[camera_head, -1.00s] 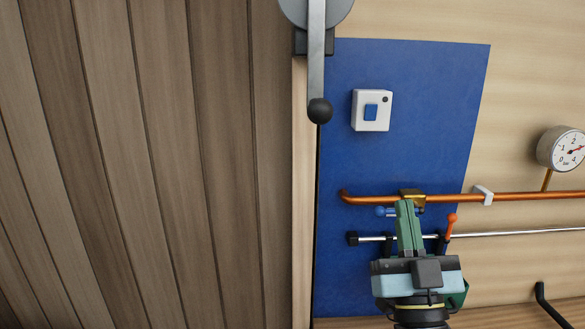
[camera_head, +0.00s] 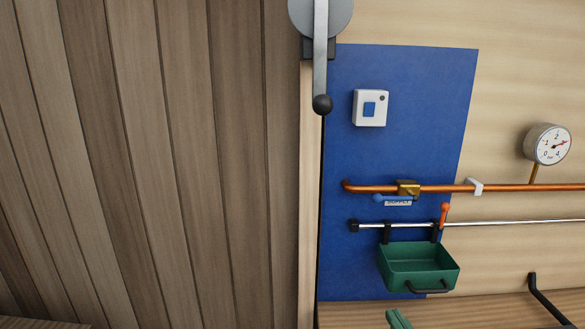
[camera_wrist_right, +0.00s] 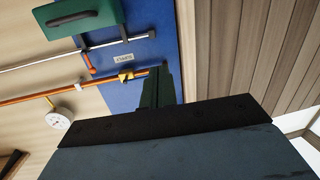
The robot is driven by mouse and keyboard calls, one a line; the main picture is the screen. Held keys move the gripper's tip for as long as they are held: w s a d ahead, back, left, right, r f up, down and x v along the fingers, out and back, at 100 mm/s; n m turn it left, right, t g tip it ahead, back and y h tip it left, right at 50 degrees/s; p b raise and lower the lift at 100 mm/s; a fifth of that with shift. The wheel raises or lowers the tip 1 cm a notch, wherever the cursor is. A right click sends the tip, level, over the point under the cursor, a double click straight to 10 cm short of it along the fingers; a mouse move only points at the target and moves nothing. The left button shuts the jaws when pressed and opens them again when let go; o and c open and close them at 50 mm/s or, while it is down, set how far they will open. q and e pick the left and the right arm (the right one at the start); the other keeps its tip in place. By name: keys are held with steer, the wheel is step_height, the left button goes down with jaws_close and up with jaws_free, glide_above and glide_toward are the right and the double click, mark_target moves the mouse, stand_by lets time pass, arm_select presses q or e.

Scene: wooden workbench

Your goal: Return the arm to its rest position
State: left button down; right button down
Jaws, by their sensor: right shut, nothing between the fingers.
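My right gripper (camera_head: 398,318) shows only as green fingertips at the bottom edge of the head view, below the green bin. In the right wrist view the dark green fingers (camera_wrist_right: 158,82) are together, with nothing between them. They appear in front of the blue panel (camera_wrist_right: 199,20), near the end of the copper pipe (camera_wrist_right: 85,90). In the head view they are apart from the pipe and the bin. My left gripper is in neither view.
The blue panel (camera_head: 345,270) carries a white switch box (camera_head: 370,108). A copper pipe (camera_head: 515,187) has a brass valve (camera_head: 408,188) with a blue handle. A green bin (camera_head: 418,267) hangs from a metal rail (camera_head: 510,222). A gauge (camera_head: 547,144) and a grey lever (camera_head: 320,70) are nearby.

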steer(key=s+d+f+g+h, duration=0.1)
steer(key=s+d+f+g, duration=0.1)
steer(key=s+f+g, duration=0.65)
steer(key=s+d+f+g+h, duration=0.15)
steer(key=s+f+g, duration=0.35)
steer(key=s+f, duration=0.7)
steer(key=s+f+g+b, duration=0.1)
steer(key=s+f+b, duration=0.15)
steer(key=f, duration=2.15)
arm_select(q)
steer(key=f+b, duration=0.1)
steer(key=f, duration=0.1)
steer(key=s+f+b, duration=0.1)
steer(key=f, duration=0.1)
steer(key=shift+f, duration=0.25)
arm_select(e)
steer(key=s+d+f, duration=0.2)
steer(key=s+f, duration=0.6)
steer(key=s+d+f+g, duration=0.1)
steer(key=s+f, duration=0.8)
steer(key=shift+s+d, duration=0.15)
steer(key=shift+d, duration=0.2)
steer(key=shift+y, duration=0.25)
